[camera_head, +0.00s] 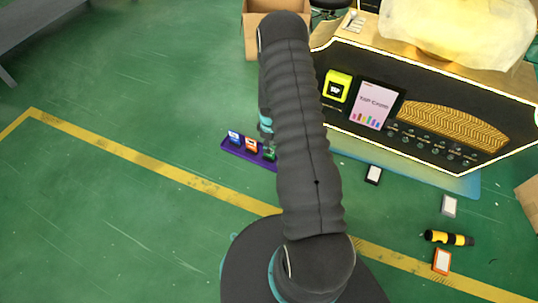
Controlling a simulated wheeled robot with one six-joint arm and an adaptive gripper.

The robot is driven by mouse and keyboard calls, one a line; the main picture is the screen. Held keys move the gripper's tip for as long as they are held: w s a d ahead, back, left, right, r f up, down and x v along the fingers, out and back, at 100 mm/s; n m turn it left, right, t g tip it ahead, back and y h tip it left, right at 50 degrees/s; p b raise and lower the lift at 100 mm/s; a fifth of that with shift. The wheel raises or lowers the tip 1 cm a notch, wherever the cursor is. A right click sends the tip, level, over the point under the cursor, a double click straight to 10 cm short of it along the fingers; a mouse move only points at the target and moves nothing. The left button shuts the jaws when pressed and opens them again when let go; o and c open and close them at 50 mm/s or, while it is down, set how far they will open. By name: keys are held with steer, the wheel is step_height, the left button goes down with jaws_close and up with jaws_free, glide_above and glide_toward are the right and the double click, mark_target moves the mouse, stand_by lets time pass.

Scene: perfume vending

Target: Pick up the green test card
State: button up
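A purple tray (228,148) lies on the green floor just left of my arm. It holds a blue card (234,137), an orange-red card (251,145) and the green test card (270,154) in a row. The green card is at the right end, and my arm partly covers that end of the tray. A dark and teal part of my wrist (265,124) shows at the arm's left edge, just above the green card. My gripper's fingers cannot be made out, so I cannot tell whether they are open or touch the card.
A dark vending counter with a lit edge and a screen (373,105) stands at the upper right. A cardboard box (252,38) is behind my arm. A black-framed card (373,175), a grey card (449,206), an orange-framed card (441,261) and a yellow-black tool (448,238) lie on the floor.

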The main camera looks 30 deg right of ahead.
mark_target(269, 157)
steer(key=shift+w+d+f+b, duration=0.1)
steer(key=shift+w+f+b, duration=0.1)
steer(key=shift+f, duration=1.15)
steer(key=shift+w+f+b, duration=0.1)
steer(key=shift+w+f, duration=0.05)
steer(key=shift+f, duration=1.15)
jaws_close()
